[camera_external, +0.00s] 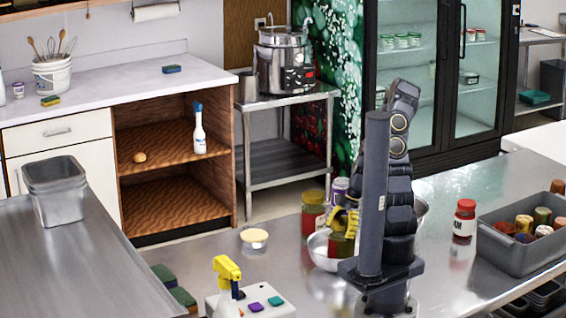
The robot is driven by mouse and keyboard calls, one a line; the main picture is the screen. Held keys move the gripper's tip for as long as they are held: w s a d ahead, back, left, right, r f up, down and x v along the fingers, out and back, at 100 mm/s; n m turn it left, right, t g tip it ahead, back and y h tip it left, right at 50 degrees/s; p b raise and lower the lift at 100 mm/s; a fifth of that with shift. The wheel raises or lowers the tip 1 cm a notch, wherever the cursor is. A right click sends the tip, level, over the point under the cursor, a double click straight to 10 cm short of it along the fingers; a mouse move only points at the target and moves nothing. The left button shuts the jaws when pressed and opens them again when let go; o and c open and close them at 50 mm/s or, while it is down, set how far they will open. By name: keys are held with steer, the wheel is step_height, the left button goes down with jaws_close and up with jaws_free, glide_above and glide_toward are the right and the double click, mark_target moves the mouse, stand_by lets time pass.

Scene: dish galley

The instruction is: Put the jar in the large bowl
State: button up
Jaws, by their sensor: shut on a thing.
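My gripper (346,221), with yellow showing at its fingers, is shut on a jar (341,244) with dark green and red on it. The jar is low in front of or over a shiny metal bowl (319,252); I cannot tell whether it touches the bowl. My arm hides the bowl's right side. A curved metal rim (421,208) shows right of my arm; I cannot tell whether it belongs to another bowl. A red jar with a yellow lid (313,211) stands behind the metal bowl. A red-lidded jar with a white label (465,219) stands to the right.
A purple-and-white container (340,189) stands behind my gripper. A small lidded tub (254,239) sits to the left. A spray bottle (227,277) stands at the front. A grey bin (510,250) with several jars is at the right. Some counter around the tub is clear.

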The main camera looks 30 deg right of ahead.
steer(key=o, duration=1.1)
steer(key=shift+r, duration=0.1)
steer(key=v, duration=1.2)
steer(key=s+a+r+m+h, duration=0.1)
steer(key=s+a+r+m, duration=0.2)
steer(key=s+m, duration=0.2)
steer(key=s+a+r+m+g+h, duration=0.1)
steer(key=s+a+r+m+h, duration=0.1)
steer(key=s+m, duration=0.4)
steer(key=s+a+r+m+h, duration=0.1)
steer(key=s+a+r+m, duration=0.3)
steer(key=s+m, duration=0.2)
steer(key=shift+s+a+r+m+g, duration=0.3)
steer(key=shift+a+m+g, duration=0.1)
steer(key=shift+m, duration=0.1)
steer(key=shift+w, duration=0.1)
